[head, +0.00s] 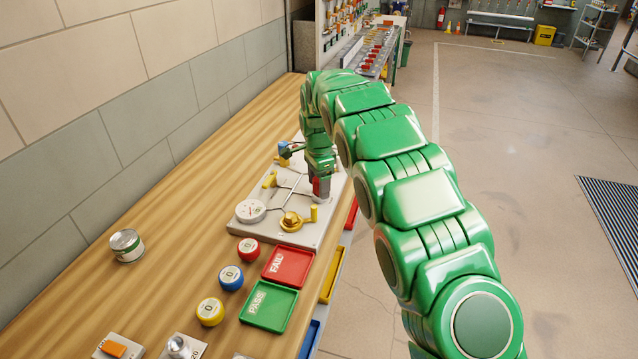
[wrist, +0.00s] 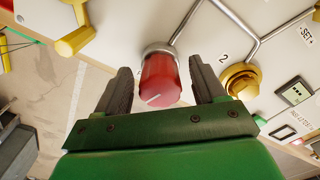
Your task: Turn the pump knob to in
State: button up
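The red knob (wrist: 160,82) sits on the light panel between my fingers in the wrist view. It has a white pointer line on its face, pointing toward the picture's lower left. My gripper (wrist: 160,68) is open around the knob, one finger on each side, with a gap visible at least on the right. Any label beside the knob is largely hidden. In the head view my gripper (head: 321,182) is over the right edge of the panel (head: 318,232), with a bit of red at its tip.
A brass round fitting (wrist: 241,80) and a yellow handle (wrist: 75,40) flank the knob. The panel also carries a white gauge (head: 250,211). Colored tins, a red FAIL tray (head: 288,266) and a green PASS tray (head: 269,306) stand in front of it on the bench.

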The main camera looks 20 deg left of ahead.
jog(key=shift+r, duration=0.1)
notch_tip(320, 180, up, 8)
jog(key=shift+f, duration=0.2)
dwell(0.5)
jog(key=shift+d+r, duration=0.25)
jog(key=shift+d, duration=0.15)
jog(key=s+d+r+n, duration=0.1)
jog(key=s+d+r, duration=0.4)
jog(key=d, duration=0.4)
jog(key=s+d+r+n, duration=0.2)
jog(key=s+d, duration=0.4)
jog(key=d, duration=0.3)
jog(key=s+d+r+n, duration=0.1)
jog(key=s+d+r, duration=0.3)
jog(key=s+d, duration=0.3)
jog(key=s+d+f+n, duration=0.2)
jog(key=s+d, duration=0.2)
jog(key=s, duration=0.6)
jog(key=s+d+f+n+g, duration=0.1)
jog(key=s+d, duration=0.3)
jog(key=s, duration=0.6)
jog(key=s+d+f+n, duration=0.2)
jog(key=s+d, duration=0.3)
jog(key=s, duration=0.5)
jog(key=shift+s+f+n+g, duration=0.2)
jog(key=shift+f+n+g, duration=0.15)
jog(key=shift+f, duration=0.5)
